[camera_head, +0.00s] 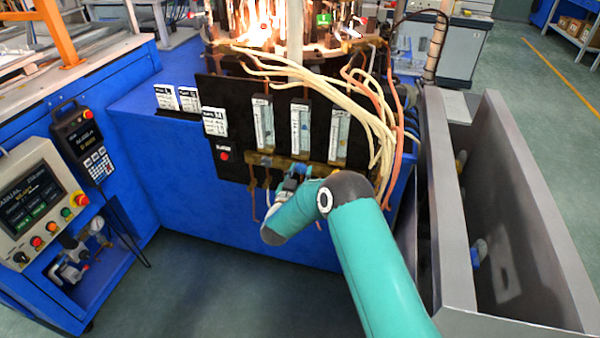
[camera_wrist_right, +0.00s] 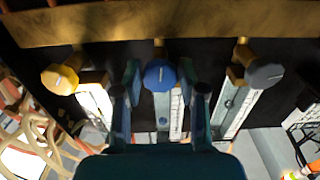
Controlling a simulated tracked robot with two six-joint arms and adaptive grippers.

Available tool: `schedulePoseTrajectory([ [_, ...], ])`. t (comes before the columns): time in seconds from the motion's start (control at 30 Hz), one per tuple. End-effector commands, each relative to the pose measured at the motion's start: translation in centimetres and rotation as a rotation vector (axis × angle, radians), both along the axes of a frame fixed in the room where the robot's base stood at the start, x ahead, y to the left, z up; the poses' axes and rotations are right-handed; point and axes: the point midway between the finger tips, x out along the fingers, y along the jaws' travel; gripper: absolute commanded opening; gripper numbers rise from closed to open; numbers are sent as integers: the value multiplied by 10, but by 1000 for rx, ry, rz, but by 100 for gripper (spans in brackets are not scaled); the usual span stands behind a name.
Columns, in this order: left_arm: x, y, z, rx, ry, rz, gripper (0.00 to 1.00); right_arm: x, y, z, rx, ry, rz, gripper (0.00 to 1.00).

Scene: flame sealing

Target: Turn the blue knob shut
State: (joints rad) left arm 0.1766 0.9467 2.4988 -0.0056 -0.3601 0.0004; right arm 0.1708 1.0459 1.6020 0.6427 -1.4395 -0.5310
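The blue knob (camera_wrist_right: 160,75) is in the middle of the right wrist view, on a short stem below a brass bar (camera_wrist_right: 160,22). My right gripper (camera_wrist_right: 160,88) has one finger on each side of it, with what looks like a narrow gap at each side. I cannot see clear contact. In the head view my right gripper (camera_head: 289,184) is at the panel's lower edge, and my wrist and fingers largely hide the knob there. My left gripper is not in view.
A yellow knob (camera_wrist_right: 60,79) and a grey knob (camera_wrist_right: 264,72) flank the blue one closely. Flow tubes (camera_head: 300,127) stand on the black panel. Pale hoses (camera_head: 375,120) hang at its right. A red button (camera_head: 224,155) is at its left. Flames burn above.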

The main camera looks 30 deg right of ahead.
Motion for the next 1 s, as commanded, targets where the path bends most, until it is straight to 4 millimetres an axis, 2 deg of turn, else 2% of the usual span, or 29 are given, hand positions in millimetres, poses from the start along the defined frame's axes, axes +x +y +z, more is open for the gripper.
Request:
schedulePoseTrajectory([
  [0.03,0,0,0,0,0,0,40,0,0,0,0,0,0,28],
  [0.2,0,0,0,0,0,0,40,0,1,0,0,0,1,2],
  [0.57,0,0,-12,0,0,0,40,0,1,-3,34,-40,1,2],
  [0.77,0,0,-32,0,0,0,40,1,1,-5,105,-126,2,2],
  [1.0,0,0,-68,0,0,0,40,1,2,-7,238,-282,2,2],
])
